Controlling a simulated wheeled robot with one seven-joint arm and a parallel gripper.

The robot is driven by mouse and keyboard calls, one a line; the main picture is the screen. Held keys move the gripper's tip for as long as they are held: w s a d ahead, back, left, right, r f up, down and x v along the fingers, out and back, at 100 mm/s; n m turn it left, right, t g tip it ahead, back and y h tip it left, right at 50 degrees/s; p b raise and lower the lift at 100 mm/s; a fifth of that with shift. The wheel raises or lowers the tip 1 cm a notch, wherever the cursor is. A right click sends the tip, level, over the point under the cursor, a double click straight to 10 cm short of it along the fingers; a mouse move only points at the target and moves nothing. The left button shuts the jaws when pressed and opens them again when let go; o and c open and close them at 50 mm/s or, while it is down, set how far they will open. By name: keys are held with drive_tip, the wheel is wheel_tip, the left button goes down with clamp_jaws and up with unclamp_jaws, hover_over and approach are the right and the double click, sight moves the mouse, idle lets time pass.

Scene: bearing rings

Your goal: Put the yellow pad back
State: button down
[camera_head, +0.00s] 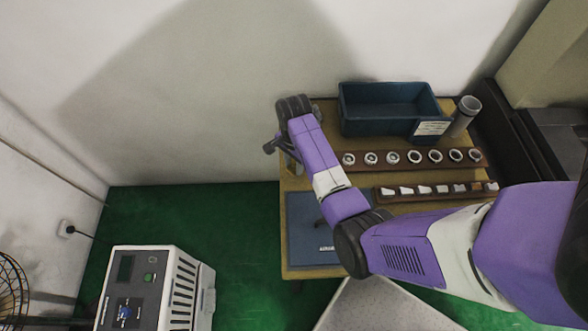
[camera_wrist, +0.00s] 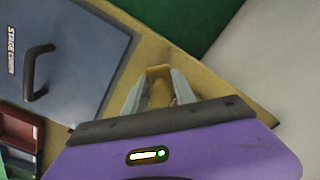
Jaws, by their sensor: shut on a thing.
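In the wrist view my gripper (camera_wrist: 159,82) is shut on a yellowish-tan piece (camera_wrist: 158,72), which I take to be the yellow pad. The piece sits between the two grey fingers, and its lower part is shaded. It is close to the wooden table's colour, and I cannot tell whether it touches the table.
On the wooden table (camera_head: 300,272), a strip of several rings (camera_head: 402,171) lies before a blue bin (camera_head: 352,128). A second strip (camera_head: 400,199) holds white pieces. A grey cylinder (camera_head: 464,118) stands at the back right. A white machine (camera_head: 140,290) stands on the green floor.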

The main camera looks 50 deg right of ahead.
sight(294, 167)
drive_tip(key=shift+f+b, duration=1.25)
drive_tip(key=shift+f, duration=0.45)
drive_tip(key=shift+f, duration=0.2)
drive_tip(key=c, duration=1)
unclamp_jaws()
